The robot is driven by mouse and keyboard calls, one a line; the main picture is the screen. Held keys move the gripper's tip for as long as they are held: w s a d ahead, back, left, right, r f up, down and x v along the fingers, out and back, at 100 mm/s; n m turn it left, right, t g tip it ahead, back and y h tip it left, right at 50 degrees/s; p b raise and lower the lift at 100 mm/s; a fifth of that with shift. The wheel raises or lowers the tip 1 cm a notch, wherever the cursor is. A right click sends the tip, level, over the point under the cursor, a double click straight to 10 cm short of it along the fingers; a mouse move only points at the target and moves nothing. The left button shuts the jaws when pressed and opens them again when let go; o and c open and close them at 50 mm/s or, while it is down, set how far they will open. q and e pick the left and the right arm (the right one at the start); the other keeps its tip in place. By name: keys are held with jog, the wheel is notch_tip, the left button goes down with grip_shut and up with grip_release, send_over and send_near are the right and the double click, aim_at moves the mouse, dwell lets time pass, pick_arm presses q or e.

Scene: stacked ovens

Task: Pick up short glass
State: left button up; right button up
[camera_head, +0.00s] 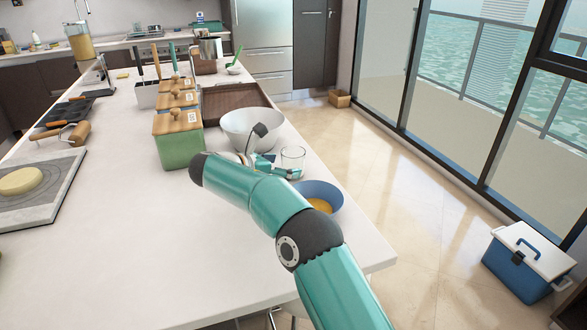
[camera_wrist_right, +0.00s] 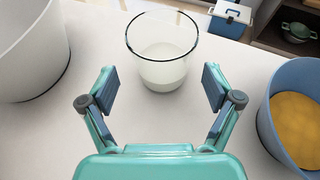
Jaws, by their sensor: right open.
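The short glass (camera_head: 292,160) stands upright on the white counter, between a white bowl and a blue bowl. In the right wrist view the clear glass (camera_wrist_right: 162,62) is just beyond my fingertips, centred between them, with something pale in its lower part. My right gripper (camera_wrist_right: 159,88) is open and empty, its two fingers spread wider than the glass. In the head view my right gripper (camera_head: 268,160) is low over the counter beside the glass, partly hidden by my own arm. My left gripper is not in either view.
The white bowl (camera_head: 243,126) is close on one side and the blue bowl (camera_head: 326,190) with yellow contents close on the other. Lidded canisters (camera_head: 180,145) stand to the left. The counter's right edge is near the glass.

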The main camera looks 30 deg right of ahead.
aim_at(286, 165)
jog(key=x, duration=0.4)
jog(key=shift+s, duration=0.1)
jog(key=shift+r, duration=0.1)
jog(key=c, duration=1.5)
jog(key=shift+o, duration=0.2)
